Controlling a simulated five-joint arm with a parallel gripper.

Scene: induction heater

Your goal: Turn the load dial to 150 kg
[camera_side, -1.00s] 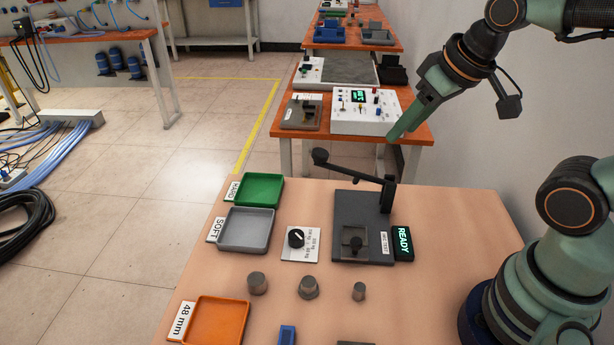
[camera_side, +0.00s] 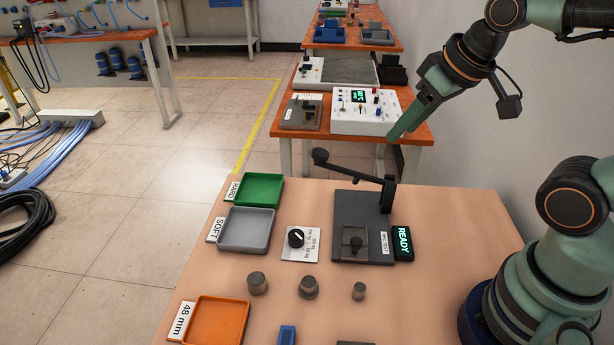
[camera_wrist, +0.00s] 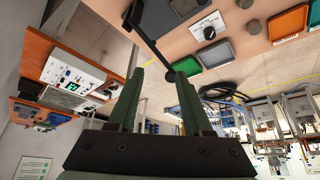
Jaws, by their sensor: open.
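The load dial (camera_side: 296,238) is a black round knob with a white pointer line on a white printed plate (camera_side: 301,255), on the near table. Its small markings are too blurred to read. It also shows upside down at the top of the wrist view (camera_wrist: 210,32). My gripper (camera_side: 392,138) is raised behind and to the right of the dial, well apart from it. In the wrist view its two green fingers (camera_wrist: 160,80) are spread with nothing between them. The tester (camera_side: 350,215), a dark plate with a lever arm, stands right of the dial beside a lit READY display (camera_side: 404,242).
Green (camera_side: 258,189), grey (camera_side: 246,229) and orange (camera_side: 217,322) trays lie at the left. Metal cylinders (camera_side: 309,288) stand in front of the dial. The tester's raised lever (camera_side: 345,168) reaches between gripper and dial. The table's right side (camera_side: 450,240) is clear.

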